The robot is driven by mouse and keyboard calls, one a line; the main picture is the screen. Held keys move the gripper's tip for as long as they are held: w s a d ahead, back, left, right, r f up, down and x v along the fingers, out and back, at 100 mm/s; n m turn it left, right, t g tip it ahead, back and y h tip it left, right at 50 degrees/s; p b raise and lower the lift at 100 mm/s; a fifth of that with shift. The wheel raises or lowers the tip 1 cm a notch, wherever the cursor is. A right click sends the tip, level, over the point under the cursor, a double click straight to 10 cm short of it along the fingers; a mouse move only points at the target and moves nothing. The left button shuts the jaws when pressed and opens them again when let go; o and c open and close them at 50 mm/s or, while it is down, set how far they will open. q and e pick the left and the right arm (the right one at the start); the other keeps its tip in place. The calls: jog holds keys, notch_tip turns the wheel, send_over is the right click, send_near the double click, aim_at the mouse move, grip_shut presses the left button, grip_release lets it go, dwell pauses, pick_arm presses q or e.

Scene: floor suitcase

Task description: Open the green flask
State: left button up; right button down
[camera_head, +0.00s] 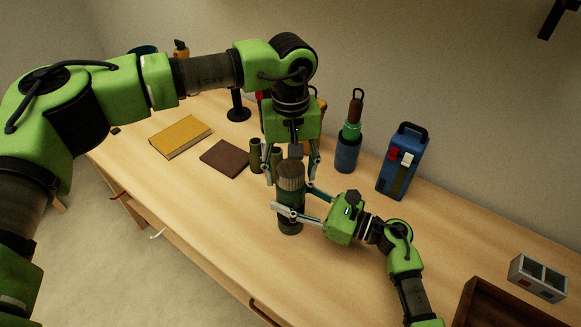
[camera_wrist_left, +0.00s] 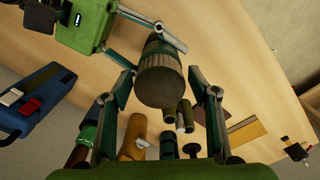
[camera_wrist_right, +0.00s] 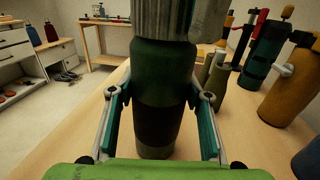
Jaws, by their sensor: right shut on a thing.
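The green flask (camera_head: 290,215) stands upright on the table, with a ribbed grey-brown cap (camera_head: 291,174) on top. My right gripper (camera_head: 294,198) comes in from the right and is shut on the flask's body; in the right wrist view its fingers lie on both sides of the dark green body (camera_wrist_right: 160,95). My left gripper (camera_head: 292,180) points down from above the flask. In the left wrist view its open fingers stand on either side of the cap (camera_wrist_left: 160,75), with a gap visible.
Two small olive cylinders (camera_head: 255,155) stand close behind the flask. A brown book (camera_head: 225,158) and a yellow book (camera_head: 181,137) lie to the left. A blue bottle (camera_head: 347,154) and a blue case (camera_head: 401,165) stand at the back right.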

pick_arm(q)
jog(key=c, duration=1)
jog(key=n, duration=3)
jog(key=shift+r+n, duration=0.1)
jog(key=shift+n, duration=0.3)
jog(key=n, duration=0.5)
